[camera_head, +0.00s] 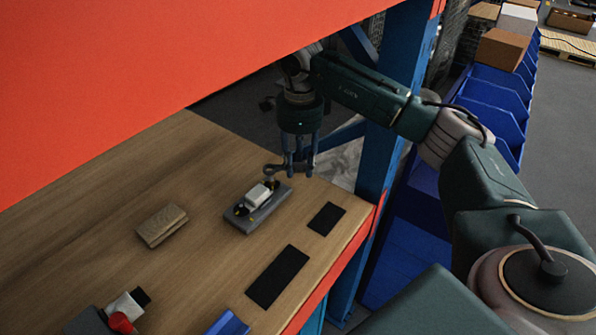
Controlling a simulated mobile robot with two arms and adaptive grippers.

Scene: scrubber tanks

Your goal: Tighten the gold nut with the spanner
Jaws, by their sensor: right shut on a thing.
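My right gripper (301,167) points down over the back right of the wooden bench and is shut on the dark spanner (279,168). The spanner reaches left from the fingers, and its head is over the right end of a grey block (265,212). A short dark post stands under the head; I cannot tell whether the spanner is around it or just above. Small yellow spots show on the block, one at its left end (240,211); the gold nut cannot be told apart for sure. My left gripper is not in view.
A tan block (161,225) lies left on the bench (110,190). Two black mats (277,276) lie near the front edge. A red-and-white item (122,313) and a blue piece (228,324) are at the bottom. A blue post (385,130) stands right; an orange panel (120,70) hangs above.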

